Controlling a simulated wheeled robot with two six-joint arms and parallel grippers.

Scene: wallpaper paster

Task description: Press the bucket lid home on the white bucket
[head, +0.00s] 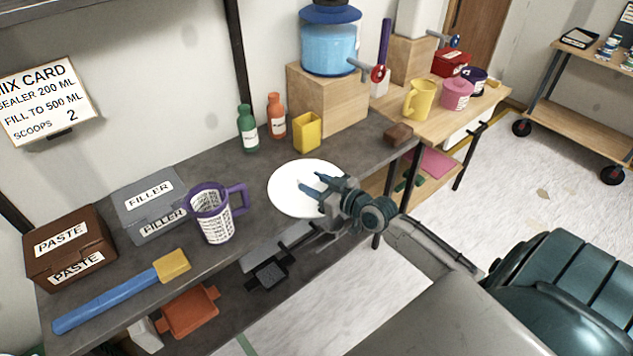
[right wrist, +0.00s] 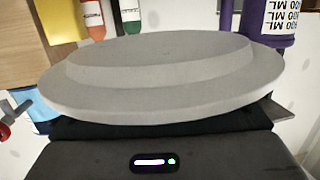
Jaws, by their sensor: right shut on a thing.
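The bucket lid (head: 284,188) is a round white disc in the head view, over the dark workbench near its front edge. In the right wrist view the lid (right wrist: 160,90) shows as a pale grey stepped disc filling the middle. My right gripper (head: 313,185) is shut on the lid, its fingers lying across the lid's right part. The fingertips are hidden behind the lid in the right wrist view. I cannot make out the white bucket in either view; whether anything is under the lid is hidden. My left gripper is not in view.
A purple measuring jug (head: 213,214), a grey filler box (head: 150,208) and a brown paste box (head: 70,247) stand left on the workbench (head: 250,225). A blue-handled brush (head: 120,292) lies in front. Bottles (head: 248,128) and a yellow container (head: 307,131) stand behind the lid.

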